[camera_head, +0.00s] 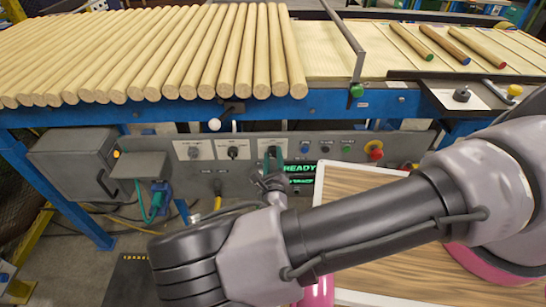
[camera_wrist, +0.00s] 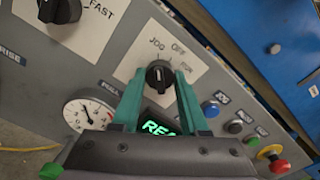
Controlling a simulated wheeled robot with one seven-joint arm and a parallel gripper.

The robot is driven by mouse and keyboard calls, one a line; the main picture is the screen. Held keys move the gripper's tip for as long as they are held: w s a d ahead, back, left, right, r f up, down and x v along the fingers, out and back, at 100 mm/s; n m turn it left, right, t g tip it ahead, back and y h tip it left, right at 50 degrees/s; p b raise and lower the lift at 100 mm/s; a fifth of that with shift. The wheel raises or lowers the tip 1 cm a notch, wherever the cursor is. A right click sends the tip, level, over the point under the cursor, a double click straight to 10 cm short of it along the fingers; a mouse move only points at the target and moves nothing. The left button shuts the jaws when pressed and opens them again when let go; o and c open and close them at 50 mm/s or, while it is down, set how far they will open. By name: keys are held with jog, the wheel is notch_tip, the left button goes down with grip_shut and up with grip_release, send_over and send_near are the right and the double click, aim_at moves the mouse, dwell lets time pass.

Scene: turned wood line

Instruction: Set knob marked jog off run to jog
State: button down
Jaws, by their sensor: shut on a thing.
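The black knob (camera_wrist: 158,77) sits on a white plate (camera_wrist: 160,56) lettered JOG, OFF and RUN in the wrist view. Its small pale mark points up in that picture, roughly toward the JOG side; I cannot tell its exact setting. My gripper (camera_wrist: 160,82) has its two teal fingers on either side of the knob, shut on it. In the head view my gripper (camera_head: 271,160) reaches the rightmost of three white-plated knobs on the grey panel, and its fingers largely hide the knob there.
A green-lit READY display (camera_wrist: 160,127) lies close below the knob. A round gauge (camera_wrist: 88,114), several push buttons and a red emergency stop (camera_head: 375,150) share the panel. Wooden rods (camera_head: 160,55) lie on the line above. A wood-topped board (camera_head: 350,185) is under my arm.

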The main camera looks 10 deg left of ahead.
jog(key=shift+c, duration=2.1)
grip_release()
jog(key=v, duration=1)
jog(key=shift+s, duration=0.4)
